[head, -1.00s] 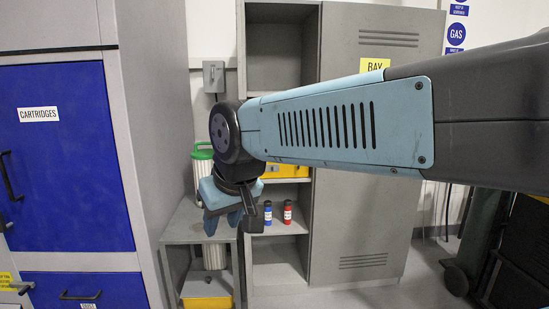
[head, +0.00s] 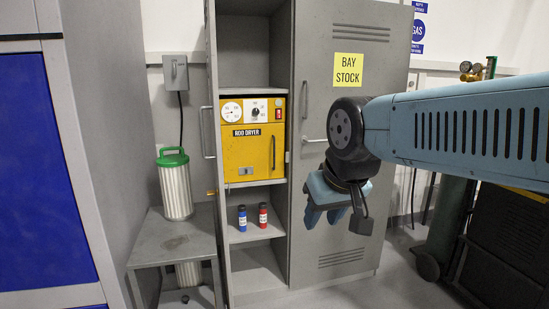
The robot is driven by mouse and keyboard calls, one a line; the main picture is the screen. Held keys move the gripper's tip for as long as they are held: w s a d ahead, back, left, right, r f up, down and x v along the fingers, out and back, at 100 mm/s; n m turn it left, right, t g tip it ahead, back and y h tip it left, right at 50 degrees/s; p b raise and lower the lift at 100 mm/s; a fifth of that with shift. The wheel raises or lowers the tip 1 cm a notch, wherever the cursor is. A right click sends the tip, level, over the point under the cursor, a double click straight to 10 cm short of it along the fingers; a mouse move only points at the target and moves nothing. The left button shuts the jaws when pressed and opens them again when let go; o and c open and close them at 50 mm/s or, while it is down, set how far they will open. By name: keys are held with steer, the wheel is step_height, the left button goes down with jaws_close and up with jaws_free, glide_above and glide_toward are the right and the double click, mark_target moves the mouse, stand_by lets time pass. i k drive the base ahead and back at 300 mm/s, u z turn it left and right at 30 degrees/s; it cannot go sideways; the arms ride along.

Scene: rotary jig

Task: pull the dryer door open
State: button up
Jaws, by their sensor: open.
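The yellow rod dryer (head: 253,138) sits on a shelf of the grey locker, with a gauge and a dial on top. Its door (head: 245,157) is the lower front panel and looks shut. A dark upright handle (head: 273,152) is at the door's right side. My gripper (head: 336,220) is open and empty, pointing down in front of the grey locker door, to the right of and lower than the dryer. It is apart from the handle. The fingertips are partly seen.
A blue bottle (head: 242,218) and a red bottle (head: 263,216) stand on the shelf below the dryer. A green-topped canister (head: 174,184) stands on a grey side table (head: 170,245) at the left. The locker door marked BAY STOCK (head: 345,110) is to the right of the dryer.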

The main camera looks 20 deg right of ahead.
mark_target(262, 146)
steer(key=z, duration=0.15)
steer(key=i, duration=1)
steer(key=u, duration=0.15)
steer(key=k, duration=0.55)
steer(key=z, duration=0.65)
steer(key=i, duration=1.25)
steer(key=u, duration=0.55)
